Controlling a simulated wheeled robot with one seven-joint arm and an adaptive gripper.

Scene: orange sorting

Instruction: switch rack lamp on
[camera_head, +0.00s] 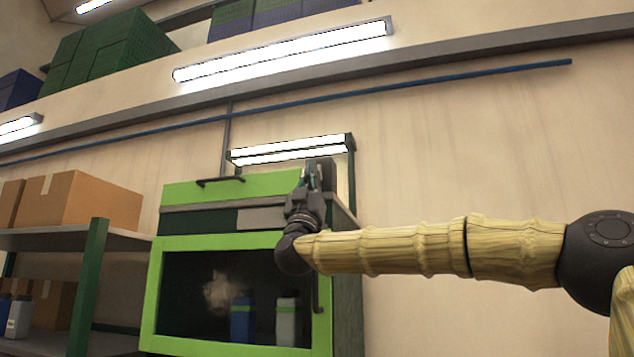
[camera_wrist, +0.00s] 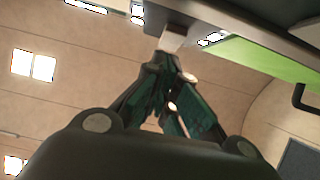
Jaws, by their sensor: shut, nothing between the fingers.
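A lamp (camera_head: 290,150) with a dark green housing hangs above the green-framed cabinet, and its two strips glow white. My gripper (camera_head: 319,168) points up at the lamp's right end, with its fingers closed and empty. In the wrist view, the closed fingertips (camera_wrist: 168,58) are just below a small pale block (camera_wrist: 173,38) on the end of a dark bar. The block may be the lamp's switch; I cannot tell whether the fingertips touch it. In the head view my gripper hides that spot.
The cabinet (camera_head: 153,295) has a dark window and a handle on its upper green panel. A shelf (camera_head: 96,270) with cardboard boxes (camera_head: 85,200) stands to the left. A blue pipe (camera_head: 440,80) and a long lit tube lamp (camera_head: 285,52) run above. The wall at right is bare.

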